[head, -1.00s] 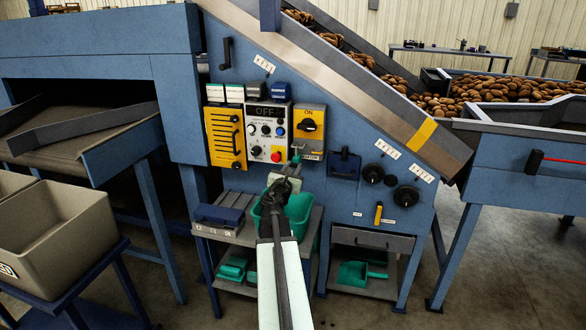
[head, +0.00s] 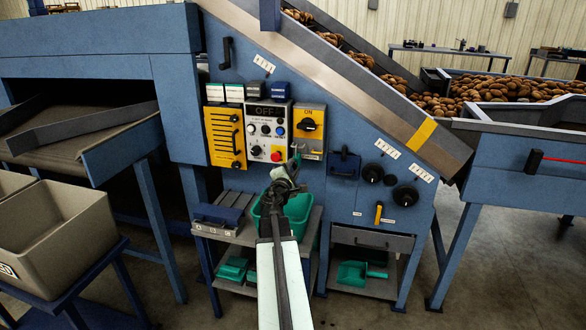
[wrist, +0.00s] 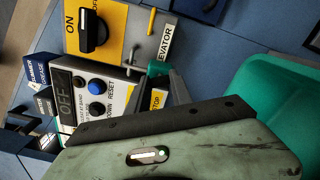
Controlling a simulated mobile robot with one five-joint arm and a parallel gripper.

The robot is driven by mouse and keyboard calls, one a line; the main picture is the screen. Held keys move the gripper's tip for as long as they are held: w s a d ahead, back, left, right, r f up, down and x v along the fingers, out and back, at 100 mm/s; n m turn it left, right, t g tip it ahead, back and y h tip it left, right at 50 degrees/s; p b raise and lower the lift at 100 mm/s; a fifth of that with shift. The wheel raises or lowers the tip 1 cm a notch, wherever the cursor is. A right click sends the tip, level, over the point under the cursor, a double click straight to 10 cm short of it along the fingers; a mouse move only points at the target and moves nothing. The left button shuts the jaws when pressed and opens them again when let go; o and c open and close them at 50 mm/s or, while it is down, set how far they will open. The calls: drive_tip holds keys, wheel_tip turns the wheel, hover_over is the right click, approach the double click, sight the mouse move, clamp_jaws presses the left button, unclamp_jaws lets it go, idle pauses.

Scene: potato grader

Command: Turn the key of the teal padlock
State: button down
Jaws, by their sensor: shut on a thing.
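The teal padlock (wrist: 158,70) hangs at the lower edge of the yellow ELEVATOR switch box (wrist: 112,22). In the head view the padlock is small and mostly hidden by my gripper (head: 296,161). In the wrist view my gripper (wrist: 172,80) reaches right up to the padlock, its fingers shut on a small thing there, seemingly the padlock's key. The key itself is hidden between the fingers. The box's black knob (wrist: 93,32) also shows in the head view (head: 309,124).
A white control panel (head: 266,134) with an OFF display, buttons and a red stop button is close left of my gripper. A green bin (head: 262,218) stands below my wrist. Black knobs (head: 373,173) are to the right.

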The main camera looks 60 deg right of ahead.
drive_tip(key=m, duration=0.5)
drive_tip(key=shift+m, duration=0.3)
idle(0.5)
drive_tip(key=c, duration=1.1)
unclamp_jaws()
drive_tip(key=v, duration=0.7)
drive_tip(key=shift+a, duration=0.4)
